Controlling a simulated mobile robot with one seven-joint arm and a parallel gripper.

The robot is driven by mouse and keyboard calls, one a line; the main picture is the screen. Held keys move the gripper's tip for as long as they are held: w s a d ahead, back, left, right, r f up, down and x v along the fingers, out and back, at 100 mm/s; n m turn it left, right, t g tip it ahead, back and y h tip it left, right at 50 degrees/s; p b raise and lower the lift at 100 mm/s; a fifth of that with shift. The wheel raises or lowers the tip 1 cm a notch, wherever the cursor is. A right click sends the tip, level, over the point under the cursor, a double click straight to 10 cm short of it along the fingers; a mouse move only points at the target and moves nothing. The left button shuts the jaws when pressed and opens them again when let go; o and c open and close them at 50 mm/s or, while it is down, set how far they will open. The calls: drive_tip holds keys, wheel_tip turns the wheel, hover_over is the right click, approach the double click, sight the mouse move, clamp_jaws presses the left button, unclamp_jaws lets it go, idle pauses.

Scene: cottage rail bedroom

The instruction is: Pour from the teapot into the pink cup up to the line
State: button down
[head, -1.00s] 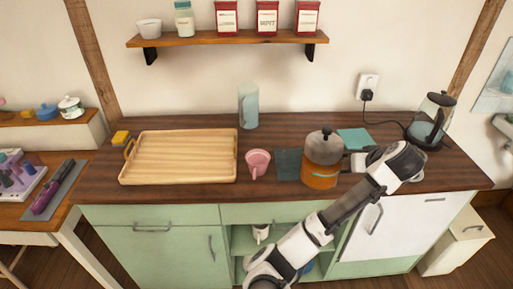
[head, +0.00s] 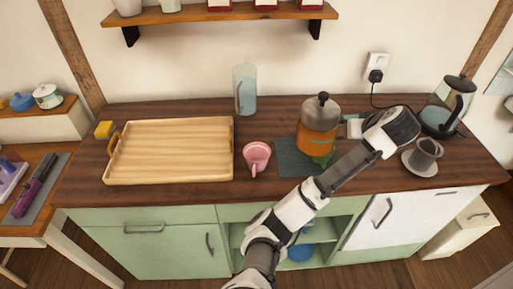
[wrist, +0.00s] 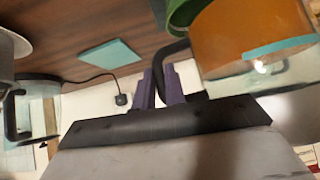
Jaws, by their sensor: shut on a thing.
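The teapot (head: 318,135) has a clear body with orange liquid and a grey knobbed lid. It is held nearly upright above the counter, right of the pink cup. In the wrist view its orange body (wrist: 250,38) fills the upper right. My gripper (wrist: 160,80) is shut on the teapot's dark handle (wrist: 176,48), between purple fingers. The pink cup (head: 257,155) stands upright on the counter between tray and mat, apart from the teapot. I cannot make out a fill line or its contents.
A dark mat (head: 290,158) lies below the teapot, with a green thing (head: 322,160) there that I cannot identify. A wooden tray (head: 170,150) is left. A grey cup on a saucer (head: 422,167), a kettle (head: 440,110) and a tall clear jug (head: 245,90) stand around.

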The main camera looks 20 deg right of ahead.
drive_tip(key=shift+s+r, duration=0.15)
drive_tip(key=shift+r, duration=0.05)
drive_tip(key=shift+a, duration=0.15)
drive_tip(key=shift+w+a+r+n+g+h, duration=0.25)
drive_tip(key=shift+a+r+n+h, duration=0.2)
drive_tip(key=shift+a+r+h, duration=0.4)
drive_tip(key=shift+w+a+r+n+g+h, duration=0.15)
drive_tip(key=shift+w+a+r+n+h, duration=0.25)
drive_tip(key=shift+a+r+h, duration=0.45)
drive_tip(key=shift+s+d+r, duration=0.1)
drive_tip(key=shift+d, duration=0.1)
